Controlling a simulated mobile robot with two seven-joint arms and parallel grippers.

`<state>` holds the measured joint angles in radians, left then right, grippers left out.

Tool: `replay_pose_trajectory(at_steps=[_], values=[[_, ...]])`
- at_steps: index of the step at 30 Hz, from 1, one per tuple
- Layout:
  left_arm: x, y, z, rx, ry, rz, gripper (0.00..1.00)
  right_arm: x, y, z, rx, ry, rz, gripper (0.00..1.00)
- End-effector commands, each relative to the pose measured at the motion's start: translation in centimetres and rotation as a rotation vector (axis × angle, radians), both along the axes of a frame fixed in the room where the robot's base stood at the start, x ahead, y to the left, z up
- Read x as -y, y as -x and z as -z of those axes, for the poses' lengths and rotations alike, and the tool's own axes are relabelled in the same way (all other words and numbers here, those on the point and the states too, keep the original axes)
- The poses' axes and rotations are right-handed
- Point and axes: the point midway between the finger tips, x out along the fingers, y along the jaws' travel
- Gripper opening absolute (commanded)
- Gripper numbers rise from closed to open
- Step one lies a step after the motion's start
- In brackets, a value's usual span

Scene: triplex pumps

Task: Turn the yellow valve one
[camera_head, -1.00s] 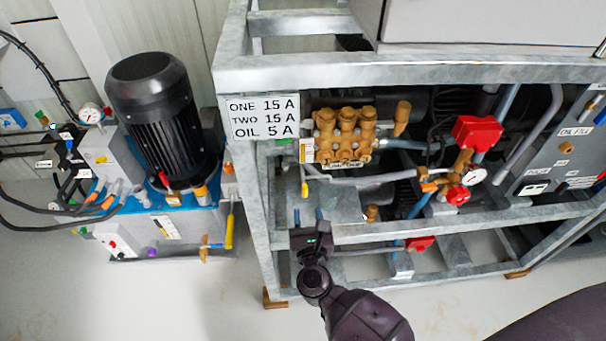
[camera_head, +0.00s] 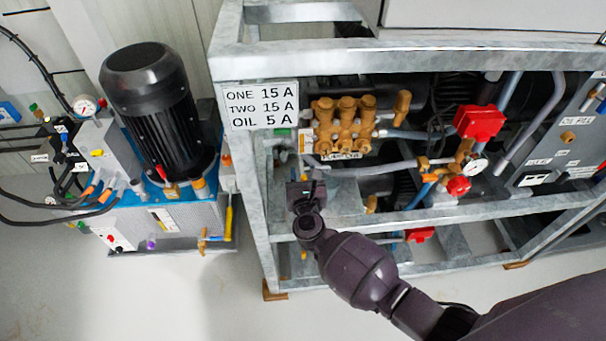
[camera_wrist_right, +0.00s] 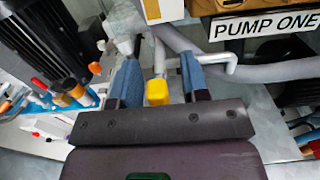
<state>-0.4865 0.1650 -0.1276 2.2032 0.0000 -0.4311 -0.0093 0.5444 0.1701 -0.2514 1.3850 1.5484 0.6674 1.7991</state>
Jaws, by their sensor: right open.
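The yellow valve handle (camera_wrist_right: 157,92) shows in the right wrist view below a PUMP ONE label (camera_wrist_right: 268,24), on a pale stem beside a grey hose. My right gripper (camera_wrist_right: 159,62) is open, with one blue finger on each side of the yellow handle. Gaps show between the handle and both fingers. In the head view my right gripper (camera_head: 306,188) is inside the left end of the steel frame, below the brass pump (camera_head: 343,125), and hides most of the handle. My left gripper is not in view.
The galvanised frame's front rail (camera_head: 440,220) runs close to my right arm. A grey hose (camera_wrist_right: 275,72) and a bent metal rod (camera_wrist_right: 222,62) lie near the right finger. A red valve handle (camera_head: 479,122) is further right. A motor unit (camera_head: 155,110) stands left.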

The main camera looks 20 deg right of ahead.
Motion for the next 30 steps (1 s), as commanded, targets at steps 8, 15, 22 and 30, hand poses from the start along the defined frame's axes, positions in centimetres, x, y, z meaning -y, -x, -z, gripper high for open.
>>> replay_pose_trajectory(at_steps=[8, 15, 22, 30], values=[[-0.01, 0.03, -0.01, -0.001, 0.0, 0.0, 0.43, 0.01, 0.01, -0.02, 0.001, 0.0, 0.0, 0.2], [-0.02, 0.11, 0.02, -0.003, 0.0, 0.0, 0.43, 0.01, 0.02, -0.02, 0.001, 0.001, 0.0, 0.0], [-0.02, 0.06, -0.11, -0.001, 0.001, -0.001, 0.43, -0.02, 0.03, -0.07, -0.009, 0.036, 0.0, 0.0], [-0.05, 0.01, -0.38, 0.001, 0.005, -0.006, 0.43, -0.06, -0.01, -0.14, -0.053, 0.188, 0.002, 0.0]])
